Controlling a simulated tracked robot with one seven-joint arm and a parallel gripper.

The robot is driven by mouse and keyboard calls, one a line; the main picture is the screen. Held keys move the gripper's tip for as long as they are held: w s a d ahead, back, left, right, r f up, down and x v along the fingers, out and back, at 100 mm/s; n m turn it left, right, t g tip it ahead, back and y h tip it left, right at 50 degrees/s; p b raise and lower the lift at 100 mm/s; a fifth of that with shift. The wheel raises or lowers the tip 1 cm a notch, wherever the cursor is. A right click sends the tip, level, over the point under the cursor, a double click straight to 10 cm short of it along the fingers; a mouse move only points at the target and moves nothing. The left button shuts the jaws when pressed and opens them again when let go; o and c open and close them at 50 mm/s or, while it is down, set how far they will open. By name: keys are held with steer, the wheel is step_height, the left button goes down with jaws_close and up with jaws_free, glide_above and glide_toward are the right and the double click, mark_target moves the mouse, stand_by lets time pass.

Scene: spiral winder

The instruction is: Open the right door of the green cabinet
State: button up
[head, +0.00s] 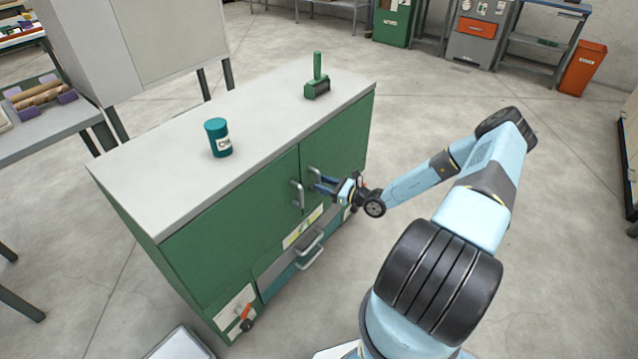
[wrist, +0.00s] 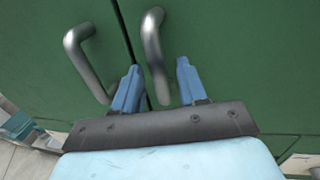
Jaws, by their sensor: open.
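The green cabinet (head: 230,230) stands in front of me with a grey top. Its right door (head: 342,146) looks closed, with its edge along the centre seam. The right door's metal handle (wrist: 154,55) is upright next to the seam and also shows in the head view (head: 313,176). The left door's handle (wrist: 88,62) is just left of the seam. My gripper (wrist: 157,85) is open, with one blue finger on each side of the right handle's lower part. I cannot tell whether either finger touches it.
Drawers with a grey handle (head: 308,250) are below the doors. An orange-handled item (head: 246,317) is at the lower left front. The floor right of the cabinet is clear.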

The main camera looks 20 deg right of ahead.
steer(key=shift+x, duration=1.15)
steer(key=shift+d, duration=0.1)
jaws_close()
